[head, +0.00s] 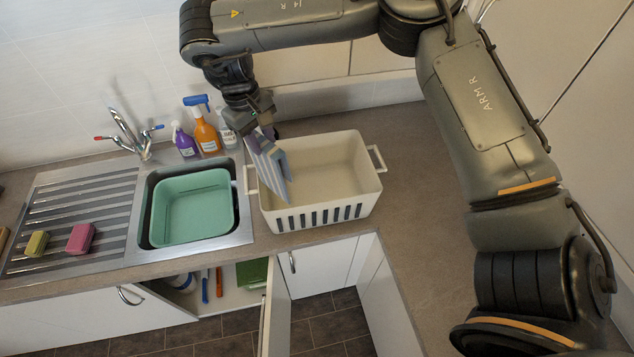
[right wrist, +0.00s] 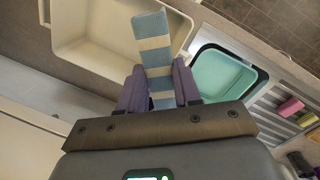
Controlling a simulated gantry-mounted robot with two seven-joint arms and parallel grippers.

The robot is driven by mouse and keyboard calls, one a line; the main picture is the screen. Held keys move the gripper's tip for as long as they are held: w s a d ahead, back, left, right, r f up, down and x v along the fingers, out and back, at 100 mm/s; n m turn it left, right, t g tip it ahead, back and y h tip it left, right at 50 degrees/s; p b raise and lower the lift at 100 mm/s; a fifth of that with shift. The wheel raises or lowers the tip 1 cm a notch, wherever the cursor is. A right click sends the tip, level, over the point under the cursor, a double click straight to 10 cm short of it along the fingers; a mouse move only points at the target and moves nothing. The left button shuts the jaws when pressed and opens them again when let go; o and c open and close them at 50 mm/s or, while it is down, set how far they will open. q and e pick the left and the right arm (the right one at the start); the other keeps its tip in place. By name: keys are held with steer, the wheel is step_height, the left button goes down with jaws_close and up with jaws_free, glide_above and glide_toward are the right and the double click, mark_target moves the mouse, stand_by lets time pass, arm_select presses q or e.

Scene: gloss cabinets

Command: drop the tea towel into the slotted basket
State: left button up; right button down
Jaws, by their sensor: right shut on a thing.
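The tea towel (head: 269,167) is blue-grey with pale stripes. My right gripper (head: 262,134) is shut on its upper end, and the towel hangs down at the left side of the slotted basket. In the right wrist view the towel (right wrist: 152,45) sticks out between the two purple fingers of my right gripper (right wrist: 160,90). The slotted basket (head: 335,202) is cream with side handles and dark slots along its front. It stands on the worktop and its visible inside is empty. The basket also shows in the right wrist view (right wrist: 90,70). My left gripper is out of view.
A green tub (head: 192,207) sits in the sink left of the basket. Spray bottles (head: 204,130) stand behind. A yellow sponge (head: 37,243) and a pink sponge (head: 80,238) lie on the drainer. A cupboard door (head: 276,310) stands open below. Worktop right of the basket is clear.

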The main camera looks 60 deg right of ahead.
steer(key=s+d+f+m, duration=0.2)
steer(key=d+f, duration=0.2)
steer(key=d, duration=0.4)
steer(key=s+d+f+m, duration=0.1)
steer(key=s+d+f, duration=0.25)
steer(key=d, duration=0.55)
steer(key=shift+g, duration=0.3)
steer(key=shift+w+a+f, duration=0.1)
steer(key=shift+w+f, duration=0.05)
steer(key=shift+f, duration=0.75)
steer(key=shift+w+f, duration=0.2)
steer(key=shift+f, duration=0.7)
steer(key=shift+w+a+f, duration=0.1)
steer(key=shift+w+f, duration=0.05)
steer(key=shift+f, duration=0.75)
steer(key=c, duration=0.7)
jaws_free()
steer(key=shift+r, duration=0.1)
step_height(320, 180, up, 10)
steer(key=w, duration=0.1)
steer(key=shift+w+a+r, duration=0.25)
steer(key=shift+w+a, duration=0.1)
